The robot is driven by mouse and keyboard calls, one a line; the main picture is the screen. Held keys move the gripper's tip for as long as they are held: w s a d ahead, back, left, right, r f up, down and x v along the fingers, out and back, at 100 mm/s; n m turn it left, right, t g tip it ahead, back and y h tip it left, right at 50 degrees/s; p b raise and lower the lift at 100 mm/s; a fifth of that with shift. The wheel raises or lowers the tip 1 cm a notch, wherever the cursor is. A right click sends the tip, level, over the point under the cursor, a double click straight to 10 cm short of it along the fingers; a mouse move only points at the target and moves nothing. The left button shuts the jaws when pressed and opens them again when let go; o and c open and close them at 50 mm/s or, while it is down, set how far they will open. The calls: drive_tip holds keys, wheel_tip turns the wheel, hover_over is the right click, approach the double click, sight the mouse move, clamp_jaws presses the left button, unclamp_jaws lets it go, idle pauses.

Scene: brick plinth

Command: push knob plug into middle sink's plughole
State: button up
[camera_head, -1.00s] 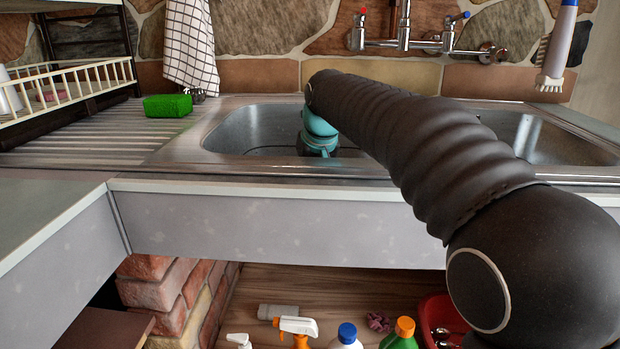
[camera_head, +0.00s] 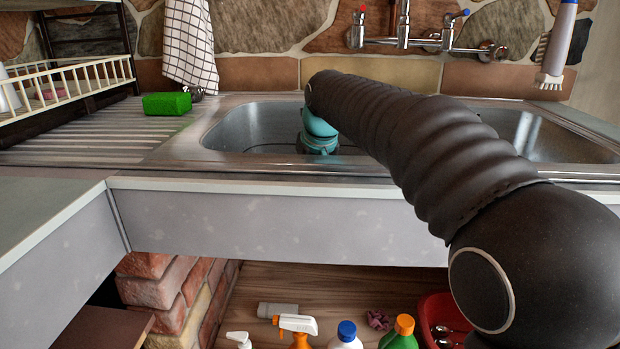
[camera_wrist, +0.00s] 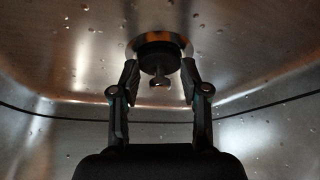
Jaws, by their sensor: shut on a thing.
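The knob plug (camera_wrist: 158,58) shows in the wrist view as a dark disc with a small metal knob facing me. My gripper (camera_wrist: 160,68) is shut on it, one finger at each side of the disc. The plug is at the plughole (camera_wrist: 146,40), whose metal rim shows behind it. I cannot tell how deep it sits. In the head view my arm reaches down into the sink basin (camera_head: 250,128). The front wall of the basin and my arm hide the plug and fingertips there.
A second basin (camera_head: 545,140) lies to the right. A green sponge (camera_head: 167,105) is on the drainboard (camera_head: 85,140) at left. Taps (camera_head: 405,35) are on the wall behind. A brush (camera_head: 556,50) hangs at right. Several bottles (camera_head: 347,335) stand below the counter.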

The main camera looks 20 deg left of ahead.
drive_tip(key=shift+f, duration=0.15)
drive_tip(key=o, duration=1.2)
